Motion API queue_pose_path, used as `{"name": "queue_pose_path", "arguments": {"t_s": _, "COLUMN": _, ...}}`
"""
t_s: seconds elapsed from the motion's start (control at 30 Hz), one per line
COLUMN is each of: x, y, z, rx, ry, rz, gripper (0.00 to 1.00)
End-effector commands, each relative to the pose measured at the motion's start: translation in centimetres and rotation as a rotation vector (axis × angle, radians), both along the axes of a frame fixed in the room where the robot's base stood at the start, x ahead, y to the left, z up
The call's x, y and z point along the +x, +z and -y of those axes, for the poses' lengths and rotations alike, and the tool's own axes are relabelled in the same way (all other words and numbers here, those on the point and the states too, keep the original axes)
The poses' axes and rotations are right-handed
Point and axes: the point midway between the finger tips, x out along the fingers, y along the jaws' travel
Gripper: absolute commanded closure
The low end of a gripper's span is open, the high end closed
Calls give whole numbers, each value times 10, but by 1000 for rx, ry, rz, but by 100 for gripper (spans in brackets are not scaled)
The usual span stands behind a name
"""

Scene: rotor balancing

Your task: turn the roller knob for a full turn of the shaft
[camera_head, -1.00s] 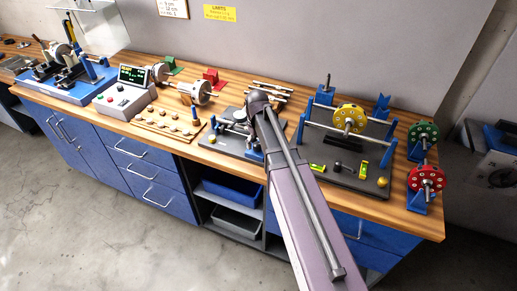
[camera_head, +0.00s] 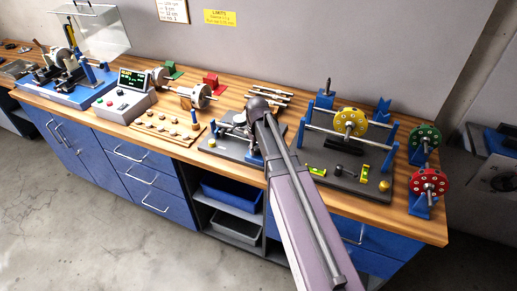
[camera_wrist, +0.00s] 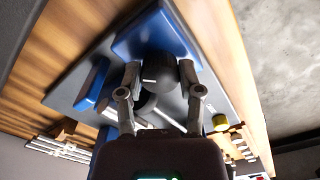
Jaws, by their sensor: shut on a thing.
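In the wrist view, the dark round roller knob (camera_wrist: 157,68), with a short white mark on its face, sits in front of a blue support block (camera_wrist: 150,28). My gripper (camera_wrist: 159,82) has one finger on each side of the knob and is shut on it. In the head view, my arm reaches down over a dark grey base plate (camera_head: 222,148) in the middle of the bench and hides the knob and the fingers. The shaft the knob turns cannot be clearly made out.
Right of my arm, a yellow rotor disc (camera_head: 350,122) rests on a blue-posted stand. Green (camera_head: 424,137) and red (camera_head: 430,182) discs stand at the right end. A control box (camera_head: 126,100) and a wooden tray of small weights (camera_head: 165,128) lie left.

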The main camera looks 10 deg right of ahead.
Motion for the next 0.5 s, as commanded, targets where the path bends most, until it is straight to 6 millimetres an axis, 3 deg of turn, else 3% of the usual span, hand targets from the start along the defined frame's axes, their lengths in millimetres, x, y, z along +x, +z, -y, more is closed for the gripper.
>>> {"name": "queue_pose_path", "arguments": {"t_s": 0.5, "x": -1, "y": 0, "z": 0, "rx": -1, "ry": -110, "rz": -2, "gripper": 100}}
